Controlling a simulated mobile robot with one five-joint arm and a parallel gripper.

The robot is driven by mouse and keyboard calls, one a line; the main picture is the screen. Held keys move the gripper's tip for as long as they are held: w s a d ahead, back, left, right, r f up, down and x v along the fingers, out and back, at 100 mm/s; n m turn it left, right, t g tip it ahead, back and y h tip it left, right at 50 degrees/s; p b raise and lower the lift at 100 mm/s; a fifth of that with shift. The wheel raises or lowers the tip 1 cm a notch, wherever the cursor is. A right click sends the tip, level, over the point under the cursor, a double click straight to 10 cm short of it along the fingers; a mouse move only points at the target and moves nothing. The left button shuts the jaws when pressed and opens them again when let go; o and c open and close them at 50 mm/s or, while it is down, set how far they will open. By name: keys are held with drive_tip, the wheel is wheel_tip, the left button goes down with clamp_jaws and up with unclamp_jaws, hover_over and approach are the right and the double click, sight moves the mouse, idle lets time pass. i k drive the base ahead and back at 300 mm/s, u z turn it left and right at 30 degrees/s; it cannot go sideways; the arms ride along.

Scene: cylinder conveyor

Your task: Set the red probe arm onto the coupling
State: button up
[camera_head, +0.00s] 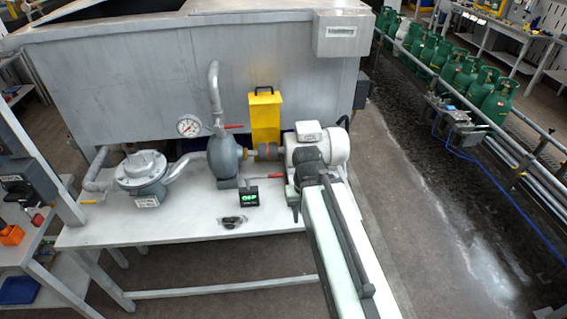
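The coupling (267,151) is a dark, reddish-banded piece on the shaft between the grey pump (225,158) and the white motor (330,146). A thin red bar, which looks like the red probe arm (264,177), lies just in front of and below the coupling, apart from it. It reaches right from above a small black box with a green display (248,198) on the bench. My arm comes up from the bottom right. Its dark end, with my gripper (308,162), is in front of the motor, right of the red bar. The fingers cannot be made out.
The pale bench (180,225) also bears a grey round valve body (142,172), a pressure gauge (188,125) and a small dark item (232,221). A yellow box (265,115) and a large grey tank (160,80) stand behind. The bench's front left is clear.

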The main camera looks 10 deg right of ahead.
sight(247, 177)
drive_tip(key=z, duration=0.2)
drive_tip(key=i, duration=1.25)
drive_tip(key=u, duration=0.65)
